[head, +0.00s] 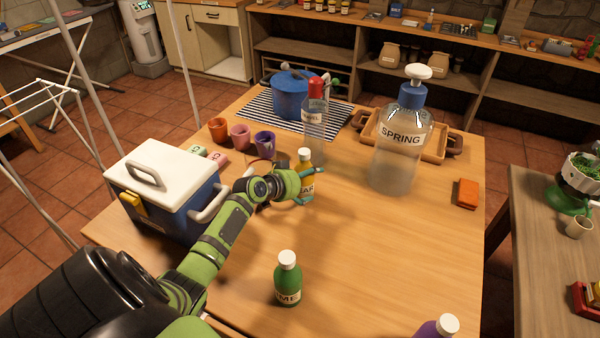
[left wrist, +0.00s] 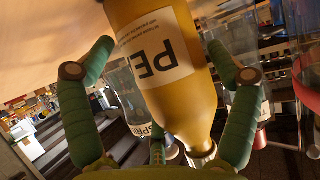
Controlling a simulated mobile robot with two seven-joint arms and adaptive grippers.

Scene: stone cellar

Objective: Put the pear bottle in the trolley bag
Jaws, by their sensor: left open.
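The pear bottle (head: 304,165) is yellow with a white cap and stands upright on the wooden table. My left gripper (head: 311,186) reaches it from the left, with its green fingers open on either side of the bottle. In the left wrist view the pear bottle (left wrist: 165,85) fills the middle, with "PE" showing on its label, between the spread fingers of my left gripper (left wrist: 165,75). I cannot tell whether a finger touches it. I see no trolley bag in these views. My right gripper is not in view.
A green lime bottle (head: 288,282) and a purple bottle (head: 437,328) stand nearer. A cooler (head: 160,190) is left, with cups (head: 240,137) behind it. A clear bottle (head: 314,130) stands just behind the pear bottle; a large spring bottle (head: 397,160) is right. The table's right front is mostly clear.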

